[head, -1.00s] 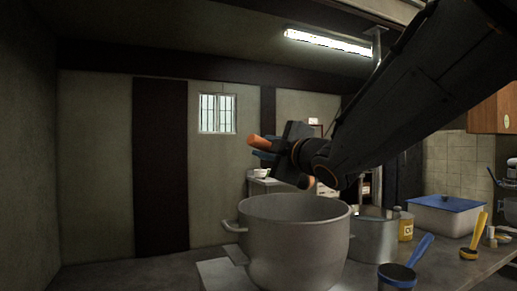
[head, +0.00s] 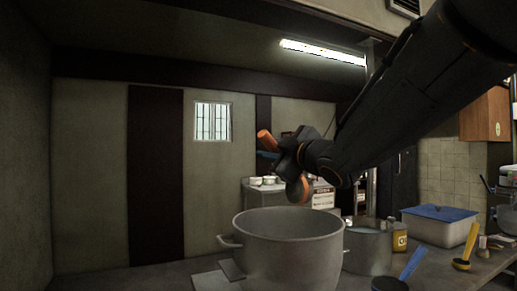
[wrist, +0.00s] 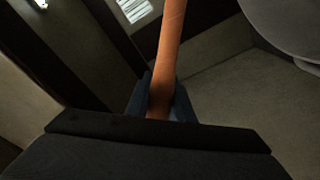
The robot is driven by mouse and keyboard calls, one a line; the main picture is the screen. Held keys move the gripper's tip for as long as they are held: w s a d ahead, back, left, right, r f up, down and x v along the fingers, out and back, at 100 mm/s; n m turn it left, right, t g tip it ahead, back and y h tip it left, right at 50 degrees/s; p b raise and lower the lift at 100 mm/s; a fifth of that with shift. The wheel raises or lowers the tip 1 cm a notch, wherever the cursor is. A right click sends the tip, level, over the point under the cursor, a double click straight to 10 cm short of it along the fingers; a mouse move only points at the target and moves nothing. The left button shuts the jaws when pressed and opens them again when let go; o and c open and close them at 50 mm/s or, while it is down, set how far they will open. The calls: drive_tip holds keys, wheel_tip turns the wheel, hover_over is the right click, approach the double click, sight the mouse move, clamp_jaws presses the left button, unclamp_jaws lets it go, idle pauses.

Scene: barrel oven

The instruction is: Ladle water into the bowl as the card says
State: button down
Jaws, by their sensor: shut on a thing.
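My gripper (head: 268,155) is raised above the large grey pot in the head view. It is shut on an orange-brown handle (head: 264,138), which also stands between the blue fingers in the wrist view (wrist: 168,55). The scoop end of this tool cannot be made out clearly. White bowls (head: 269,180) sit on the back counter, beyond the gripper. A white card with dark and red print (head: 322,199) stands at that counter's front; its words are too small to read. A smaller metal pot (head: 368,249) stands right of the large pot and seems to hold liquid.
The large grey pot (head: 288,255) fills the near middle. To its right are a yellow jar (head: 400,241), a blue-lidded container (head: 438,226), a blue-handled tool (head: 413,263) and a yellow-handled tool (head: 467,248). The left side by the wall looks clear.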

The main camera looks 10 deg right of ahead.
drive_tip(key=w+d+r+m+p, duration=0.1)
drive_tip(key=w+d+m+p, duration=0.2)
drive_tip(key=d+m+p, duration=0.6)
drive_tip(key=w+d+r+m+h+p, duration=0.1)
drive_tip(key=w+d+m+p, duration=0.3)
drive_tip(key=p, duration=1.3)
drive_tip(key=shift+w+d+r+m, duration=0.15)
drive_tip(key=shift+d+m, duration=2.2)
drive_tip(key=shift+m, duration=0.15)
